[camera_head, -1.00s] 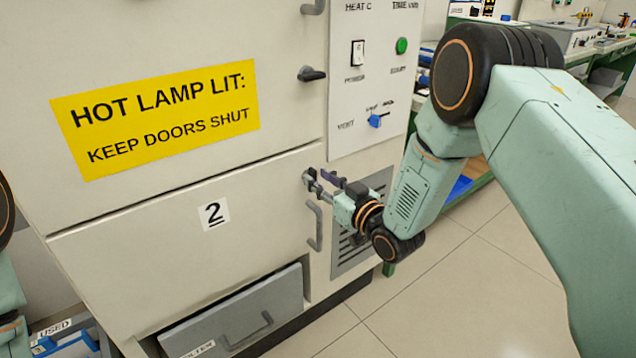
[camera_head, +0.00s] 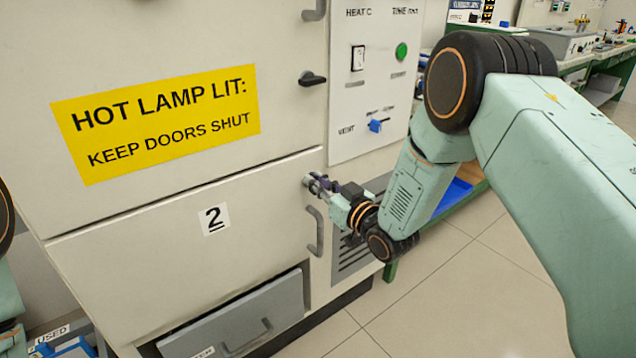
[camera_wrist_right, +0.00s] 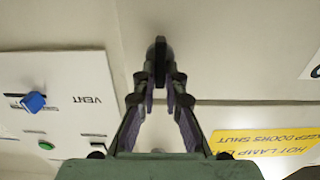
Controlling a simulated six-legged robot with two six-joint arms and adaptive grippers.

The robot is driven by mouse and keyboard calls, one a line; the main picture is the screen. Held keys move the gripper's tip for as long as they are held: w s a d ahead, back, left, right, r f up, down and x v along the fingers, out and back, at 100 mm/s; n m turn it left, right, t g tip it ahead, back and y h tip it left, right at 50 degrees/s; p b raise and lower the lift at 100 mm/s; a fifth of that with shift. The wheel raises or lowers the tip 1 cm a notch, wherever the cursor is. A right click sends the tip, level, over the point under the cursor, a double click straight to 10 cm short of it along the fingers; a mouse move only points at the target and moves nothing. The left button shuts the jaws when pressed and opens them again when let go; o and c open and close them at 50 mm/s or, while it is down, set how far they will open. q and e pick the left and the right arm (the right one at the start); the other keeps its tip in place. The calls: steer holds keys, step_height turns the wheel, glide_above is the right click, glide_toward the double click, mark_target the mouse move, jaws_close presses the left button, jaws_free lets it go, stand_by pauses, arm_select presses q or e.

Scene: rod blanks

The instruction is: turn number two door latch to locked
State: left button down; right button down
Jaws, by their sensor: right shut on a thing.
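The number two door (camera_head: 130,260) is the lower cream panel, with its "2" label (camera_head: 214,219), and looks shut. Its dark latch (camera_wrist_right: 160,52) shows between my right fingertips in the right wrist view, lined up with the fingers. My right gripper (camera_head: 318,184) is at the door's upper right corner, above the grey pull handle; it also shows in the wrist view (camera_wrist_right: 161,82). It is shut on the latch. In the head view the fingers mostly hide the latch, so its angle is hard to read there. My left gripper is out of view.
A grey pull handle (camera_head: 316,231) is just below my right gripper. The control panel (camera_head: 350,110) with a blue vent knob (camera_head: 376,125) is above right. A grey drawer (camera_head: 240,320) sticks out below.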

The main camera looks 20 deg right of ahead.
steer(key=shift+n, duration=0.3)
steer(key=shift+s+a+f+n+p, duration=0.15)
steer(key=shift+n+p, duration=0.75)
steer(key=shift+n, duration=1.95)
steer(key=shift+a+f+n+p, duration=0.3)
steer(key=shift+n+p, duration=0.55)
steer(key=shift+n, duration=2.05)
steer(key=shift+s+a+f+n+p, duration=0.15)
steer(key=shift+n+p, duration=0.75)
steer(key=shift+n, duration=1.95)
steer(key=c, duration=1.4)
jaws_free()
steer(key=shift+w, duration=0.1)
